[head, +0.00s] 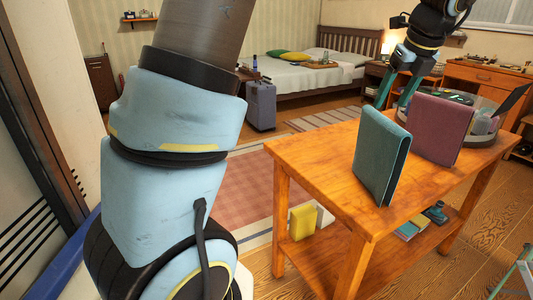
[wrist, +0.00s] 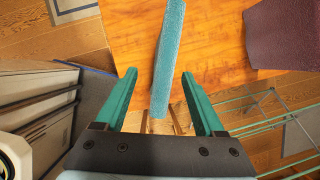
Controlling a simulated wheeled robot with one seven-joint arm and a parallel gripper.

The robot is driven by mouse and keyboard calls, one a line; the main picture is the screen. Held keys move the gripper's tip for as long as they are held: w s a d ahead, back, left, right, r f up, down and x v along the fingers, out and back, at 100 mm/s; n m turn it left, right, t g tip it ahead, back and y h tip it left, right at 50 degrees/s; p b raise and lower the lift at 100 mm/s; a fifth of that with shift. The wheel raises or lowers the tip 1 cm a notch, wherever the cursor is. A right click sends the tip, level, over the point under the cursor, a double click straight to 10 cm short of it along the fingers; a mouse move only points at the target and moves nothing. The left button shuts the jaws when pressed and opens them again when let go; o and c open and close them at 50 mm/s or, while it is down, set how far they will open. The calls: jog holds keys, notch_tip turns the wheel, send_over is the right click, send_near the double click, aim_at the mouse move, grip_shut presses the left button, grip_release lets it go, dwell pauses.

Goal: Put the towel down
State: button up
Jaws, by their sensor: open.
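A teal folded towel (head: 382,155) stands upright on its edge on the wooden table (head: 310,155). A maroon folded towel (head: 440,128) stands behind it to the right; part of it shows at the upper right of the wrist view (wrist: 285,32). Which one the task means, I cannot tell. My gripper (head: 392,103) is open above and behind the teal towel in the head view. In the wrist view the teal towel (wrist: 167,55) runs edge-on between the two fingers of my gripper (wrist: 158,75), with gaps on both sides.
A round grey container (head: 482,135) with items stands at the table's far right. The table's front left top is bare. The lower shelf holds a yellow block (head: 302,222) and books (head: 410,229). A suitcase (head: 260,106) and bed (head: 310,77) stand behind.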

jog(key=a+f+n+g, duration=0.1)
jog(key=a+f+n, duration=0.2)
jog(key=a+n, duration=0.3)
jog(key=w+a+f+n, duration=0.1)
jog(key=a+f+n, duration=0.25)
jog(key=a, duration=0.35)
jog(key=a+f+n+g, duration=0.1)
jog(key=a+f+n, duration=0.1)
jog(key=a+n, duration=0.45)
jog(key=s+a+f+n, duration=0.3)
jog(key=s+a+n, duration=0.1)
jog(key=a+n, duration=0.4)
jog(key=s+a+f+n, duration=0.3)
jog(key=s+a+n, duration=0.1)
jog(key=a+n, duration=0.4)
jog(key=shift+s+a+f+n+g+h, duration=0.15)
jog(key=shift+a+f+n+g+h, duration=0.1)
jog(key=shift+f+n+g+h, duration=0.15)
